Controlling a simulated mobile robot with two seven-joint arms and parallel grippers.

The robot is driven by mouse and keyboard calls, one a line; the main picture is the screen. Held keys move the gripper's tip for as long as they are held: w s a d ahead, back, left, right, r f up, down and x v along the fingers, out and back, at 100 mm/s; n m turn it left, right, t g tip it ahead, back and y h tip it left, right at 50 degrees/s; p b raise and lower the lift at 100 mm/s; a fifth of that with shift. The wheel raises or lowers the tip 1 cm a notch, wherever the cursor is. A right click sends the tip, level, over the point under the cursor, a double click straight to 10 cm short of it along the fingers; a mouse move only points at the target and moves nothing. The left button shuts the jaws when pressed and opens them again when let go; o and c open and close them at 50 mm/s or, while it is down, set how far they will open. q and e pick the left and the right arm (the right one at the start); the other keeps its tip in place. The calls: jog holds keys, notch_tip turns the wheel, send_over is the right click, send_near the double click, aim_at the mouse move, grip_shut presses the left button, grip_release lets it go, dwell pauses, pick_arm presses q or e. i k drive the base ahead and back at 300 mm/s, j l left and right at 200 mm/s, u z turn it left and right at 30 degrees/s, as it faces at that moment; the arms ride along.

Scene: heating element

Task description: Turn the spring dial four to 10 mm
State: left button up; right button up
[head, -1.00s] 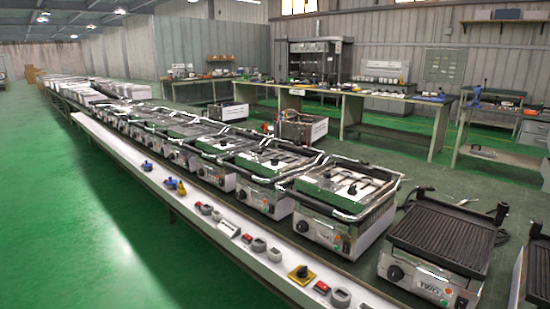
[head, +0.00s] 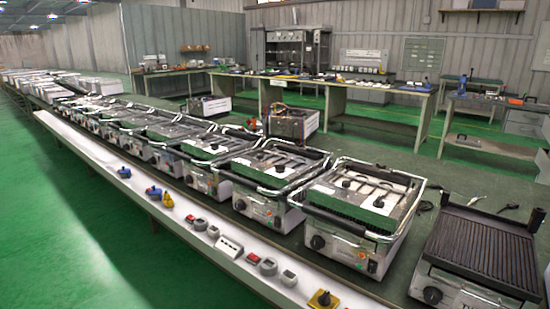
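I cannot tell which part is spring dial four, and no 10 mm mark is readable. Small controls sit along a long white ledge (head: 92,150). The nearest grill with a green front edge (head: 360,200) has a black front knob (head: 317,242). The ribbed grill (head: 480,250) also has a black knob (head: 432,295). Neither gripper is in view.
A row of similar grills runs back to the left behind the ledge. Workbenches (head: 345,92) with tools stand behind, and a wired metal box (head: 292,123) sits before them. Open green floor (head: 70,235) lies in front of the ledge at the left.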

aim_at(280, 168)
jog(key=i+j+z, duration=0.1)
jog(key=i+j, duration=0.75)
jog(key=j, duration=0.25)
jog(key=i+j+z, duration=0.15)
jog(key=i+j, duration=0.3)
jog(key=j, duration=0.1)
